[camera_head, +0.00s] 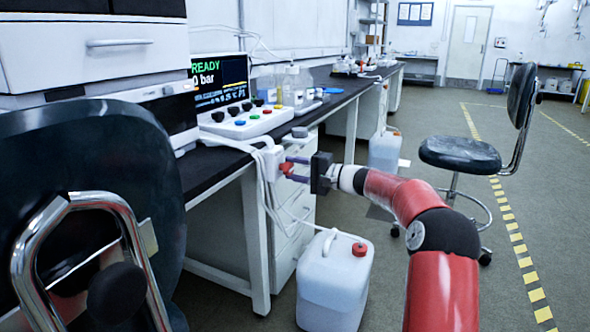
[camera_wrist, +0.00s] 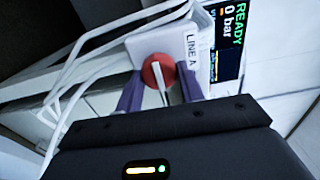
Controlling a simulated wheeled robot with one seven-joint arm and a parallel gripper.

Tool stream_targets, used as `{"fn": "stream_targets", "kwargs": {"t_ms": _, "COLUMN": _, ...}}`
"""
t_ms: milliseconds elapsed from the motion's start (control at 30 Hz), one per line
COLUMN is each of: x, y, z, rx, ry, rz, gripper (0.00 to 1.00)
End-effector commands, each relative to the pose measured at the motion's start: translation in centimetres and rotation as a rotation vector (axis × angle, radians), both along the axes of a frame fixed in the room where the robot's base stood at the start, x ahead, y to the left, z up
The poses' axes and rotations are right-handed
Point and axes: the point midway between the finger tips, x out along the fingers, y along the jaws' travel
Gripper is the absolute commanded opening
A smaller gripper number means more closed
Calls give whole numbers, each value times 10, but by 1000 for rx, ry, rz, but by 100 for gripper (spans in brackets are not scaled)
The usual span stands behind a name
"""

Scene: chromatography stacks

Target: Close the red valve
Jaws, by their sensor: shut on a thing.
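The red valve (camera_wrist: 157,73) is a round red knob with a pale handle bar, on a white box labelled "LINE A" (camera_wrist: 191,45) in the wrist view. In the head view the red valve (camera_head: 286,167) shows small on the white box (camera_head: 271,160) at the bench's front edge. My gripper (camera_wrist: 160,92) has its two purple fingers on either side of the knob, shut on it. In the head view my gripper (camera_head: 294,170) reaches in from the right. The fingers partly hide the valve there.
A screen (camera_head: 220,80) reads "READY 0 bar". A control panel with coloured knobs (camera_head: 243,122) stands on the bench. A white jerrycan (camera_head: 333,285) with a red cap stands on the floor below. Dark chairs stand at left (camera_head: 95,190) and right (camera_head: 460,154). White tubes hang beside the box.

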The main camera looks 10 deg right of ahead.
Motion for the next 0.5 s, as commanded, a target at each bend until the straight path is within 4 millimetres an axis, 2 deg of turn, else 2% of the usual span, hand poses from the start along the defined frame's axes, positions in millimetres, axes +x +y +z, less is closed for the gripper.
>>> {"fn": "stream_targets", "kwargs": {"t_ms": 100, "x": 0, "y": -1, "z": -1, "rx": 0, "ry": 1, "rz": -3, "gripper": 15}}
{"fn": "stream_targets", "kwargs": {"t_ms": 133, "x": 0, "y": -1, "z": -1, "rx": 0, "ry": 1, "rz": -3, "gripper": 42}}
{"fn": "stream_targets", "kwargs": {"t_ms": 267, "x": 0, "y": -1, "z": -1, "rx": 0, "ry": 1, "rz": -2, "gripper": 59}}
{"fn": "stream_targets", "kwargs": {"t_ms": 500, "x": 0, "y": 0, "z": 0, "rx": 0, "ry": 0, "rz": -1, "gripper": 59}}
